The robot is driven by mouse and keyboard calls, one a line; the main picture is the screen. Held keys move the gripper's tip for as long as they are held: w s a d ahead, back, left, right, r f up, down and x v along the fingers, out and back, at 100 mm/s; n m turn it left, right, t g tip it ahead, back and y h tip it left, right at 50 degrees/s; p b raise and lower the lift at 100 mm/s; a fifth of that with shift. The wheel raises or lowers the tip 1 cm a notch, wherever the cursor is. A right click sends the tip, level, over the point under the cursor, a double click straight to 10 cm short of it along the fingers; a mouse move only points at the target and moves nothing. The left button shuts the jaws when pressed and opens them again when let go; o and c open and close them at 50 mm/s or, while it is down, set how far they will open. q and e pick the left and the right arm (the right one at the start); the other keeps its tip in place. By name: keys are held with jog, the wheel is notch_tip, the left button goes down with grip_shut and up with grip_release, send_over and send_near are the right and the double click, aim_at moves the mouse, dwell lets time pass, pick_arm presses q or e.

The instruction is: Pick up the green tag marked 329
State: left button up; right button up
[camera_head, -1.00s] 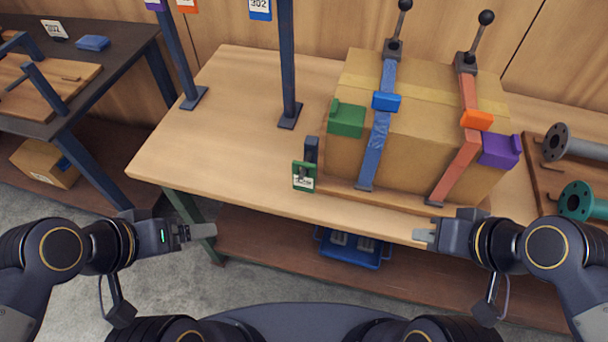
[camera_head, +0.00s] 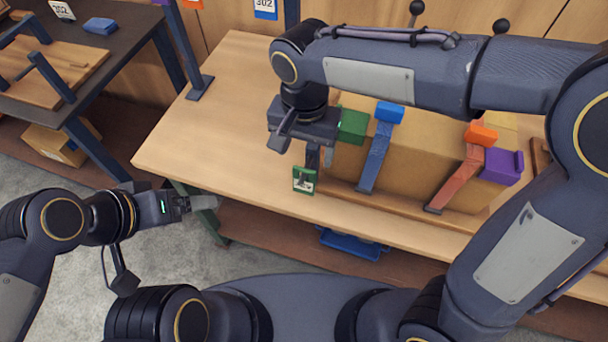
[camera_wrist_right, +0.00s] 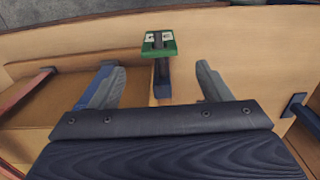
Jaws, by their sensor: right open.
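My right gripper (camera_head: 296,144) is open and empty, above and just behind the tag. It also shows in the right wrist view (camera_wrist_right: 160,80), with the fingers on either side of the post. My left gripper (camera_head: 205,203) is off the table's left front; its fingers look close together, but their gap is unclear.
A dark upright post (camera_head: 182,45) stands at the back left. The table's left part is clear.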

aim_at(304, 170)
jog(key=f, duration=0.7)
jog(key=shift+s+a+p, duration=0.1)
jog(key=shift+s+p, duration=0.15)
jog(key=shift+p, duration=0.05)
jog(key=shift+r, duration=0.1)
jog(key=c, duration=1.1)
jog(key=shift+o, duration=0.2)
